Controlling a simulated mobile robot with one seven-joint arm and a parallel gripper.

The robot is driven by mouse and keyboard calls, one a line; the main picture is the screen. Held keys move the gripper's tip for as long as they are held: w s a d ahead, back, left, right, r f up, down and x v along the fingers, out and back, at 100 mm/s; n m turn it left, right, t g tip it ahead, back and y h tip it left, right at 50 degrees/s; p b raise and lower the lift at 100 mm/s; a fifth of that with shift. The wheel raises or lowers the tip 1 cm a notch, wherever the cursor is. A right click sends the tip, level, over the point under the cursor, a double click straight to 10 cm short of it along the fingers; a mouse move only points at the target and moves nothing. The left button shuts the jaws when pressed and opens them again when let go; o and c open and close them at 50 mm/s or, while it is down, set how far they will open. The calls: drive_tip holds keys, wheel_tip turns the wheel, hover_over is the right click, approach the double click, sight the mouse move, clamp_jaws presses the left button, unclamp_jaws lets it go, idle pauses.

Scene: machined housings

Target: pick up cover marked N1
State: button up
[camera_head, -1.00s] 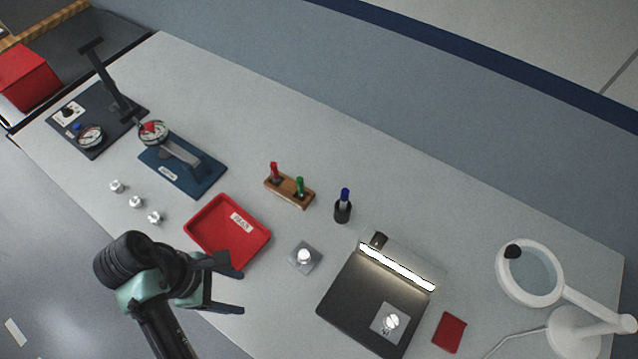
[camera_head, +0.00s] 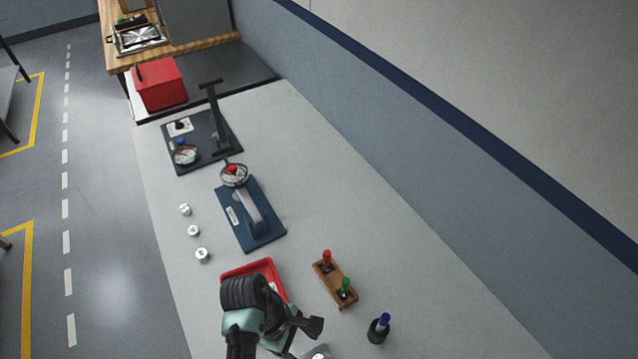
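Three small silver pieces stand in a loose row on the left part of the grey bench: one far (camera_head: 185,209), one in the middle (camera_head: 194,231) and one nearer (camera_head: 203,255). They may be covers, but no N1 marking is readable on any of them. Another silver-grey piece (camera_head: 318,352) is cut off by the bottom edge. My gripper (camera_head: 297,337) is above the bench at the bottom, in front of the red tray (camera_head: 248,267). Its fingers look apart, with nothing seen between them. My arm hides much of the tray.
A blue fixture (camera_head: 262,232) and a dark fixture (camera_head: 212,158) stand further back. A wooden rack (camera_head: 335,284) with red and green markers and a black holder (camera_head: 377,332) with a blue marker are at right.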

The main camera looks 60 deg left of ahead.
sight(316, 358)
drive_tip(key=shift+p+x, duration=0.45)
drive_tip(key=shift+x, duration=2.2)
drive_tip(key=shift+d+r, duration=0.1)
drive_tip(key=shift+d, duration=0.1)
clamp_jaws()
